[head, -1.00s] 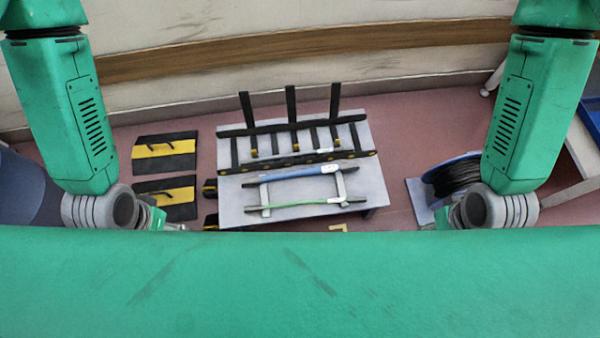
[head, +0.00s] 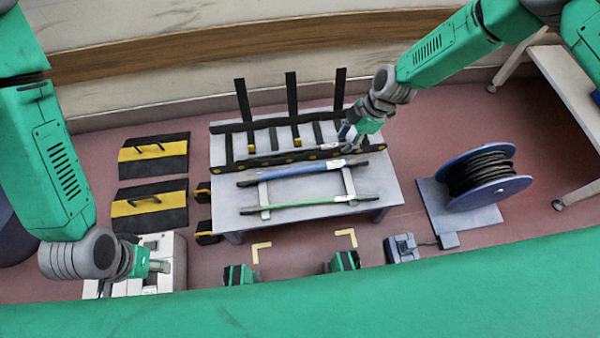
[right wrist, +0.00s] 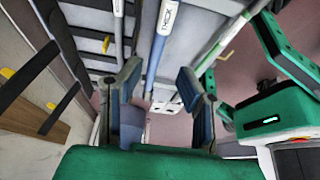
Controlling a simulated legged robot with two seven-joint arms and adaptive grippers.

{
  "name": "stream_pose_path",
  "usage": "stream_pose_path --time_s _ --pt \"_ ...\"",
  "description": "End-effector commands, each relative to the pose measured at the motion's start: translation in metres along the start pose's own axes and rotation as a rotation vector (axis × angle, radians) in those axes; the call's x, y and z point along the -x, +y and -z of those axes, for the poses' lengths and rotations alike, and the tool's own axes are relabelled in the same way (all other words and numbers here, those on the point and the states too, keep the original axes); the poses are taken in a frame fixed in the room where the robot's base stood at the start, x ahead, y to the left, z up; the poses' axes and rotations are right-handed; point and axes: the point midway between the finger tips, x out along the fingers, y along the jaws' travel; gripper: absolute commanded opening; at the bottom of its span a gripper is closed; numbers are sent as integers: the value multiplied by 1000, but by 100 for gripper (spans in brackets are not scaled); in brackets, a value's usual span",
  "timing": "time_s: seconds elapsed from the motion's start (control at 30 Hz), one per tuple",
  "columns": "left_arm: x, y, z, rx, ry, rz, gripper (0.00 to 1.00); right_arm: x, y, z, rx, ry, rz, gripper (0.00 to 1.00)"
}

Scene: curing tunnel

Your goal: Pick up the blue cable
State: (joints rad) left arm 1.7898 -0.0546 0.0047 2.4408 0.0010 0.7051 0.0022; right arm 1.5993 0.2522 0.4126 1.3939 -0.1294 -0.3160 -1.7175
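The blue cable (head: 300,171) lies across the low rack on the grey-white table, with dark ends and a white label near its right end. My right gripper (head: 350,134) is above the right rear of the table, close to the cable's labelled end but apart from it in the head view. In the right wrist view my right gripper (right wrist: 162,100) is open and empty. The blue cable (right wrist: 157,52) runs beyond and between its fingers there. My left gripper (head: 158,266) hangs at the lower left, away from the cable; its finger opening is unclear.
A green cable (head: 310,204) lies in front of the blue one. A black rack (head: 290,126) with upright posts stands behind. A cable reel (head: 485,178) is at the right, and black-yellow panels (head: 150,205) are at the left.

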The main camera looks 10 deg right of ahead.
Motion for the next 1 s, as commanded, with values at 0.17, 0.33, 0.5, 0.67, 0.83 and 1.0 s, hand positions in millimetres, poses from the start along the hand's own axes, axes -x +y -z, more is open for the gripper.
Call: stream_pose_path --time_s 0.17,0.33,0.5,0.67,0.83,1.0 --pt "-16 0 -1 0 0 0 40 -40 -2 -1 1 -1 4 32" --pt "-26 0 -2 0 0 0 40 -68 -2 0 -1 -1 1 32" --pt "-30 0 -2 0 -1 0 40 -79 -2 0 -2 -1 0 32" --pt "-36 0 -2 0 -1 0 40 -90 -3 0 -1 -1 1 32" --pt "-52 0 -3 0 -1 0 40 -118 -5 0 -2 -1 2 32" --pt "-58 0 -4 0 -1 0 40 -132 -4 0 -1 -1 1 32"
